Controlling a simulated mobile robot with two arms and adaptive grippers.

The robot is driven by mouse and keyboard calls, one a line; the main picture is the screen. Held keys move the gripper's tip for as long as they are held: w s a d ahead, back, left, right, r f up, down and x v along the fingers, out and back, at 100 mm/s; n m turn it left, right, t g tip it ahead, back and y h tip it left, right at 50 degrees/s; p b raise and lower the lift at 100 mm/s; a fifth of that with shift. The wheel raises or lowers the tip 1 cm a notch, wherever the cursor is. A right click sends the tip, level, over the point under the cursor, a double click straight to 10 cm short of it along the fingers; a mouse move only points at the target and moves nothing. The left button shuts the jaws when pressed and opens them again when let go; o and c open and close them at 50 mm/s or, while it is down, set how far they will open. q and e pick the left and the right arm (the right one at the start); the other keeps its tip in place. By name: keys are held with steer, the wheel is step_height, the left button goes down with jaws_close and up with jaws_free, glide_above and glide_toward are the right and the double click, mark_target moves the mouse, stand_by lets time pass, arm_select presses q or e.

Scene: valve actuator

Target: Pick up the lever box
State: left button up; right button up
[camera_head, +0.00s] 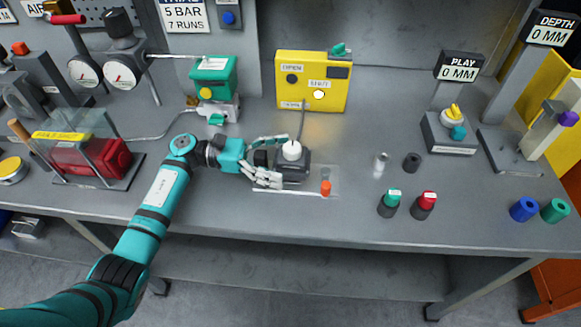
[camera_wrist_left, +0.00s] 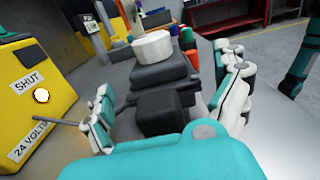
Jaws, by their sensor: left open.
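The dark box with a white round top (camera_head: 294,168), which I take to be the lever box, rests on the grey bench near the middle. A cable runs from behind it toward the yellow box. My left gripper (camera_head: 268,162) is open and reaches the box from its left side. In the left wrist view the box (camera_wrist_left: 160,75) lies ahead, between the two spread fingers of my left gripper (camera_wrist_left: 170,102). The near part of the box reaches between them. I cannot tell whether either finger touches it. My right gripper is not in view.
The yellow box (camera_head: 312,80) with SHUT and 24 VOLTS labels stands behind. A teal valve unit (camera_head: 212,82) stands back left. An orange piece (camera_head: 325,188) lies just right of the dark box. Several small cylinders stand further right. The bench front is clear.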

arm_select(q)
steer(key=shift+d, duration=0.55)
steer(key=shift+a, duration=0.1)
steer(key=shift+r, duration=0.1)
steer(key=c, duration=1.7)
step_height(320, 180, up, 9)
steer(key=shift+f, duration=4.15)
